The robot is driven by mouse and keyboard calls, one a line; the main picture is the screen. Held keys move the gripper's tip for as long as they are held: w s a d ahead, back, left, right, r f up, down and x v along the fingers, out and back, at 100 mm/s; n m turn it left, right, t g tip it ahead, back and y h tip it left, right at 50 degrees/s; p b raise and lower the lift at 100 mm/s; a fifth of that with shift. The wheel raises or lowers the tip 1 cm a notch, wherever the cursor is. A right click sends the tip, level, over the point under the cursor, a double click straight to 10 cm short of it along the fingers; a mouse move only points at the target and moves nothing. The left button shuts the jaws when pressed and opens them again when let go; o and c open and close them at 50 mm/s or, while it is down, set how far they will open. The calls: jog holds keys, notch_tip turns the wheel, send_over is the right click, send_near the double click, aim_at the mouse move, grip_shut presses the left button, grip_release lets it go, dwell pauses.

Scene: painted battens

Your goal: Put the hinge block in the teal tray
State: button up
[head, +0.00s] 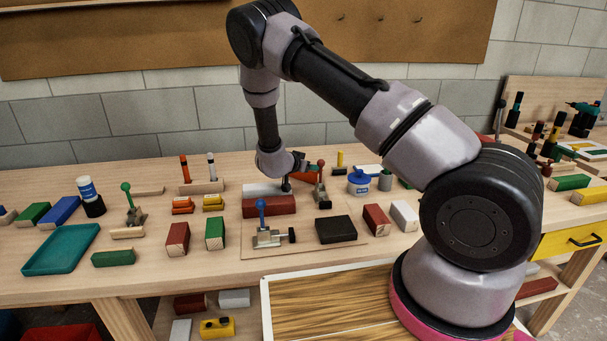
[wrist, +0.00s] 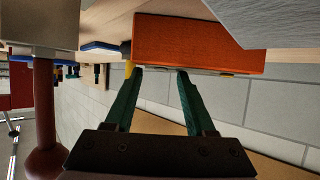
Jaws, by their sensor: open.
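The teal tray (head: 62,248) lies empty at the left front of the bench. No block is marked as the hinge block, so I cannot tell for sure which it is. An orange-red block (wrist: 200,42) is straight ahead of my gripper in the wrist view; part of it shows in the head view (head: 306,177), behind my wrist. My gripper (wrist: 158,72) has two green fingers, open and apart, with nothing between them. Their tips come up to the block's near edge in the picture; I cannot tell whether they touch. In the head view the fingers are mostly hidden.
A red-handled toggle clamp (head: 321,182) stands close beside my gripper. A blue-handled clamp (head: 263,228), a long dark red block (head: 269,206) and a black block (head: 336,229) are in front. A green-handled clamp (head: 132,208) and green block (head: 113,258) sit near the tray.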

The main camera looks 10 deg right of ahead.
grip_shut()
dwell(1.4)
